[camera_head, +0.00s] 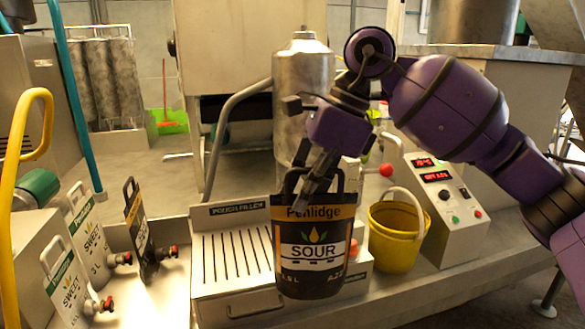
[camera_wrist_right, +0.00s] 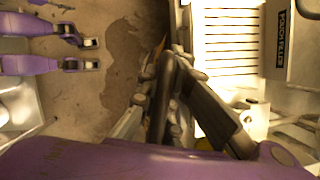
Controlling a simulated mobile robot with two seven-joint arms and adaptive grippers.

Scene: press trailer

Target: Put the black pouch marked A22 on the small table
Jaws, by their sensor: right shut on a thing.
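A black pouch (camera_head: 314,262) with an orange band reading Penlidge and the word SOUR hangs upright in front of the slatted pouch filler. The small code at its lower right looks like A22. My right gripper (camera_head: 316,190) is shut on the pouch's black top handle. In the right wrist view the dark handle (camera_wrist_right: 166,100) shows between the fingers, and most of the pouch is hidden. A second black pouch (camera_head: 138,228) stands at the left with a red-knobbed tap; its code is unreadable. My left gripper is out of view. I cannot make out a small table.
The pouch filler (camera_head: 212,287) lies behind and left of the held pouch. A yellow bucket (camera_head: 393,248) and a control box (camera_head: 462,232) stand to the right.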

